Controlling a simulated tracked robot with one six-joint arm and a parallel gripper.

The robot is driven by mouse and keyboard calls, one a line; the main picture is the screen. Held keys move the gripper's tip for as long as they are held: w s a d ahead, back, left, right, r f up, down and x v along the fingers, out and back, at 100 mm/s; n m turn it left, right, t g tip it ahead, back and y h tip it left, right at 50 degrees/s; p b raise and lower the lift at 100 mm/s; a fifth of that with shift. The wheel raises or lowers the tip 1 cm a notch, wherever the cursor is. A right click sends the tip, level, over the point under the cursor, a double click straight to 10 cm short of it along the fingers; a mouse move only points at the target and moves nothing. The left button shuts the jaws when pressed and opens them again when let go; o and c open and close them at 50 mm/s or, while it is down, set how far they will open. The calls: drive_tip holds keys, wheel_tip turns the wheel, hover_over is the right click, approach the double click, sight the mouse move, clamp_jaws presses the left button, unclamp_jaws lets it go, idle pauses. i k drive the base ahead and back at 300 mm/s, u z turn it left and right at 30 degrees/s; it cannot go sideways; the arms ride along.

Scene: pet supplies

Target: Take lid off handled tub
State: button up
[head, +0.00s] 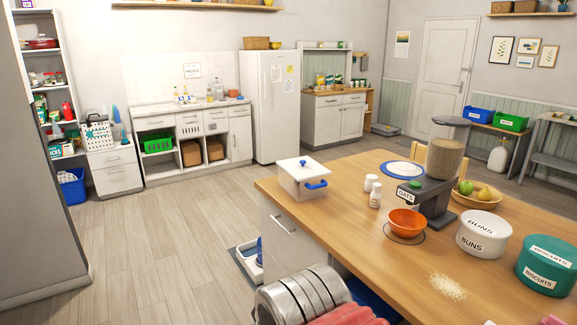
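The handled tub (302,184) is white with blue side handles and stands upright at the far left corner of the wooden table (340,208). I cannot see inside the tub. No fingers of my gripper can be made out in the head view, so how they stand relative to the lid is not shown.
White shakers (374,194), an orange bowl (407,222) under a grain dispenser (444,158), a fruit bowl (477,198), a white BUNS tin (482,234) and a teal BISCUITS tin (547,266) stand right of the tub.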

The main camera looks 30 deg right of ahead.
sight(304, 168)
drive_tip(key=i, duration=3.35)
drive_tip(key=z, duration=1.3)
